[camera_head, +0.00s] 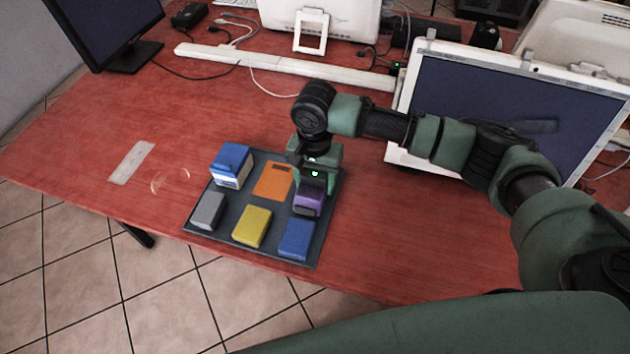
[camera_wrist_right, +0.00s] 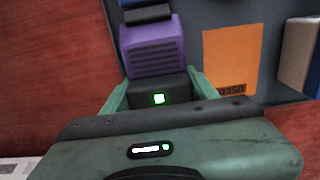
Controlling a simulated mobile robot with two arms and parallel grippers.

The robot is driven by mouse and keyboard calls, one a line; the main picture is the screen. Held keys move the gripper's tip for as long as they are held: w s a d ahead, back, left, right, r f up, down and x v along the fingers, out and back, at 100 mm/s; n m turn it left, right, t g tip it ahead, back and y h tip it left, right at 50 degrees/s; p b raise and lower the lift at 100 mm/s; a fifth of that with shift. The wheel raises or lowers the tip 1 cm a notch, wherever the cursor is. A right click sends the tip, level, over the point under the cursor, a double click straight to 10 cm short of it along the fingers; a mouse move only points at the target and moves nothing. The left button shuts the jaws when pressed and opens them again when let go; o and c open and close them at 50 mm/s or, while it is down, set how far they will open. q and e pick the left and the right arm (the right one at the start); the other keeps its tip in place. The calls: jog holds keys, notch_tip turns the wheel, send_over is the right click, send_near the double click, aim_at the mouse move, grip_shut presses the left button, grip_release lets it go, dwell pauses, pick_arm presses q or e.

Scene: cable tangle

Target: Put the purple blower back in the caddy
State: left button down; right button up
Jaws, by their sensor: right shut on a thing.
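The purple blower (camera_head: 308,203) is at the right side of the dark grey caddy (camera_head: 325,222), between the orange patch and the front right blue block. In the right wrist view the blower (camera_wrist_right: 153,48) has a ribbed purple body and a black end. My right gripper (camera_head: 317,180) is shut on the black end, with a green finger on each side of it in the wrist view (camera_wrist_right: 155,95). I cannot tell whether the blower rests on the caddy or is just above it. My left gripper is not in view.
The caddy also holds a blue-and-white box (camera_head: 231,166), a grey block (camera_head: 208,211), a yellow block (camera_head: 252,226) and a blue block (camera_head: 296,239). A flat orange patch (camera_head: 272,181) lies behind the yellow block. Monitors (camera_head: 510,105) stand behind on the red table (camera_head: 400,240).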

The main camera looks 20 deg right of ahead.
aim_at(315, 173)
jog(key=shift+f, duration=0.2)
jog(key=o, duration=1.2)
jog(key=shift+f, duration=0.1)
notch_tip(315, 173, up, 12)
jog(key=shift+r, duration=0.15)
